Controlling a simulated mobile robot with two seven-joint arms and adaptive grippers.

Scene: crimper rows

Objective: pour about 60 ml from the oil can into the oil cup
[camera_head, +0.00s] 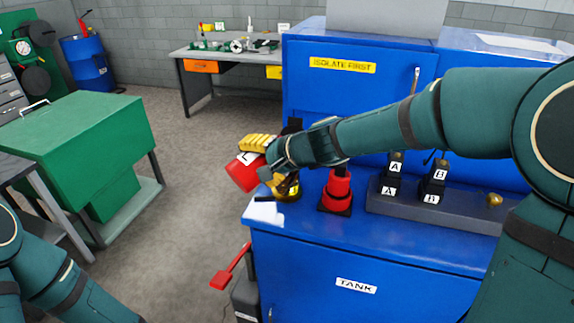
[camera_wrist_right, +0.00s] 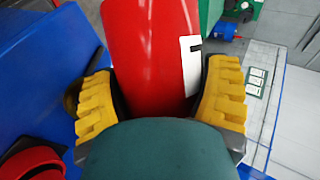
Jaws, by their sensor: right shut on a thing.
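The red oil can (camera_head: 241,174) with a white label is held in my right gripper (camera_head: 262,158), above the left front corner of the blue tank bench. The can is clearly tilted, and its spout is hidden behind the gripper. In the right wrist view the can (camera_wrist_right: 150,50) sits between the two yellow finger pads. A dark and brass-yellow cup (camera_head: 289,194), which looks like the oil cup, stands on the bench just right of and below the can. My gripper partly covers it; I cannot see its inside or any oil stream. My left gripper is out of view.
A red cone-like part (camera_head: 337,190) on a black base stands close right of the cup. Farther right is a grey rail (camera_head: 385,205) with levers marked A and B. White paper (camera_head: 264,212) lies at the bench's left edge. A red-handled lever (camera_head: 231,268) sticks out below.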

